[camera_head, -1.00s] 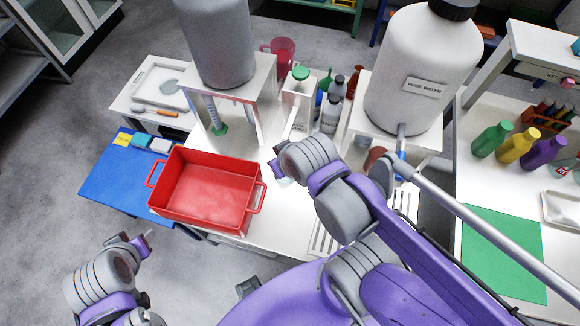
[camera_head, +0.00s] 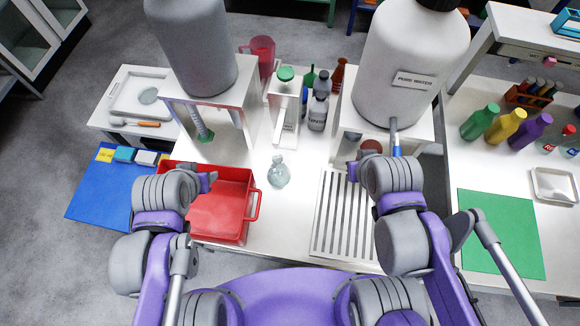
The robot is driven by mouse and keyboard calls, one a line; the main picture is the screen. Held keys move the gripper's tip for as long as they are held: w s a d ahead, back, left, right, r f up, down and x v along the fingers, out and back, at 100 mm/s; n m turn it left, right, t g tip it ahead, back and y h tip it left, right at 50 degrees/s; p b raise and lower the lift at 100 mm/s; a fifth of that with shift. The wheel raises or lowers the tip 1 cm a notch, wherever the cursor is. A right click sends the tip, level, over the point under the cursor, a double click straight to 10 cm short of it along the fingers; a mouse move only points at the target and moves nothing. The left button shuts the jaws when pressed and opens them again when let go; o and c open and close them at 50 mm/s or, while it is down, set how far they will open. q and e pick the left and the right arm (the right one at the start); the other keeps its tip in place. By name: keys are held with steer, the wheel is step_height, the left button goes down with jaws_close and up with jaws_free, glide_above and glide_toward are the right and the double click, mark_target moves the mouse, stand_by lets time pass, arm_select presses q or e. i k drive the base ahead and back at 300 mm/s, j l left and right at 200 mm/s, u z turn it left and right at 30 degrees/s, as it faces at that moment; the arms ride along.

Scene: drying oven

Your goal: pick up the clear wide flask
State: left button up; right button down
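A clear wide flask (camera_head: 279,173) with a narrow neck stands upright on the white bench, between the red tray and the slatted rack. My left gripper (camera_head: 209,181) is over the red tray (camera_head: 252,204), to the left of the flask and apart from it. Only a small part of it shows past the grey wrist, so its opening is unclear. My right gripper (camera_head: 356,168) is to the right of the flask, above the back of the slatted rack (camera_head: 335,215). It is mostly hidden by its own wrist.
A grey tank (camera_head: 195,45) and a white "pure water" tank (camera_head: 405,70) stand on raised stands behind. Several bottles, including a grey one (camera_head: 318,112), stand behind the flask. A blue mat (camera_head: 95,190) lies left, a green mat (camera_head: 500,230) right.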

mark_target(278, 175)
steer(key=k+l+z, duration=0.3)
steer(key=z, duration=0.15)
steer(key=k+l+z, duration=0.5)
steer(key=i+j, duration=0.15)
steer(key=j, duration=0.2)
steer(key=i+j, duration=0.15)
steer(key=j, duration=0.2)
